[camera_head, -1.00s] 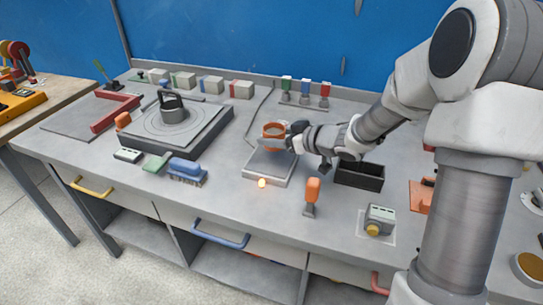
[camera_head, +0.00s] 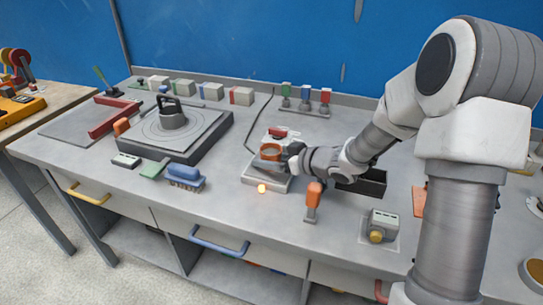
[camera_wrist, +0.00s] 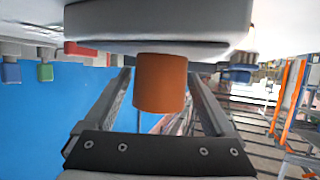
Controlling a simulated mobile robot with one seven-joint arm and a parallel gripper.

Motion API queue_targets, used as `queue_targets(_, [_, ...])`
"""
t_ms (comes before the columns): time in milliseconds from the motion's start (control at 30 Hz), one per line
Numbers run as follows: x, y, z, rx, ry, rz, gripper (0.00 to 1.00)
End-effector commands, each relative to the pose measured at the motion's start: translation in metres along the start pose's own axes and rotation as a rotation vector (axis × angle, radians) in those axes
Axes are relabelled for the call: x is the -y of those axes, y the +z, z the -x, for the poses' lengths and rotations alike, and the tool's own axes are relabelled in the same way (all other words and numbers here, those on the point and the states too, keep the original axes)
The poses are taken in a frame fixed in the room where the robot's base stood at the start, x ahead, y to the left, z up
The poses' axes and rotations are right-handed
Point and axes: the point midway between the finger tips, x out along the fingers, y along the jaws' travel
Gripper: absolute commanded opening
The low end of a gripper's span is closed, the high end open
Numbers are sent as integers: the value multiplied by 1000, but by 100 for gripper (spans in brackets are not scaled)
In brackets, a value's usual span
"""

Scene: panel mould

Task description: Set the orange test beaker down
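The orange test beaker (camera_head: 271,153) is upright over the grey scale-like block (camera_head: 254,179) near the middle of the bench. My gripper (camera_head: 279,160) reaches it from the right and is shut on it. In the wrist view, which is upside down, the beaker (camera_wrist: 160,83) sits between the two fingertips. The block's pale plate (camera_wrist: 150,22) is close under the beaker's base. I cannot tell whether the base touches it.
A small item with a red top (camera_head: 278,133) stands just behind the beaker. An orange-handled tool (camera_head: 313,195) stands in front right. A blue brush (camera_head: 185,177) lies left.

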Motion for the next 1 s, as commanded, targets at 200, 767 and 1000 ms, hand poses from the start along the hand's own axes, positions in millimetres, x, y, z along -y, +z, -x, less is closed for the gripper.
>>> queue_targets(200, [0, 0, 0, 0, 0, 0, 98])
queue_targets(767, [-1, -7, 76, 0, 5, -1, 98])
queue_targets(1000, [-1, -5, 113, 0, 2, 0, 98])
